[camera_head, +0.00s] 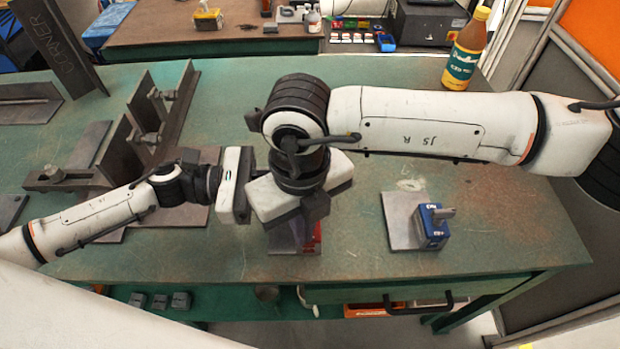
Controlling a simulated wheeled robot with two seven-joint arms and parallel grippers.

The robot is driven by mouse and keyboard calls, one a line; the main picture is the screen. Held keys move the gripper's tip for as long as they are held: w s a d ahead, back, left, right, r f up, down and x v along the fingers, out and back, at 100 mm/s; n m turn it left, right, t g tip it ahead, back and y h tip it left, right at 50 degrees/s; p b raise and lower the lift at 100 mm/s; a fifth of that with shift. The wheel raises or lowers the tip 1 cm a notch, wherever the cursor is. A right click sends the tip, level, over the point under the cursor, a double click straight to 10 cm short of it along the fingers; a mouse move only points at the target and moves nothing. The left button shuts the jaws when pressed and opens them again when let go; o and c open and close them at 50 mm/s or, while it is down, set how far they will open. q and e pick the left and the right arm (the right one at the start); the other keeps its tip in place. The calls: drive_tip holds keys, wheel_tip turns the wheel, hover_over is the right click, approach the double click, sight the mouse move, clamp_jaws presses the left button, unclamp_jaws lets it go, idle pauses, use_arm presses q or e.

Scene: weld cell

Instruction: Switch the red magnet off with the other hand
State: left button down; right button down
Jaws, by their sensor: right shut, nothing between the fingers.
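The red magnet (314,240) is near the front middle of the green table, on a small steel plate. Only a strip of its red side shows; its top and any switch are hidden under my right gripper. My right gripper (302,214) is shut and empty, pointing down over the magnet. I cannot tell whether it touches the magnet. My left gripper (246,188) reaches in from the left, close beside the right gripper. Its fingertips are not clear, so I cannot tell whether it is open or shut.
A blue magnet (431,227) stands on a steel plate (400,222) to the right. Steel angle pieces (170,108) and clamps stand at left. A yellow-brown bottle (466,52) is at the back right. The table (510,220) is clear at front right.

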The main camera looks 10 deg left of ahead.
use_arm(q)
drive_tip(key=shift+s+f, duration=0.1)
drive_tip(key=shift+f, duration=0.05)
use_arm(e)
drive_tip(key=shift+w+a, duration=0.1)
drive_tip(key=shift+a, duration=0.5)
idle(0.5)
drive_tip(key=shift+d, duration=0.1)
drive_tip(key=shift+s+d+r, duration=0.1)
drive_tip(key=shift+s, duration=0.25)
wheel_tip(320, 180, up, 7)
idle(0.7)
idle(0.7)
wheel_tip(320, 180, up, 12)
idle(0.5)
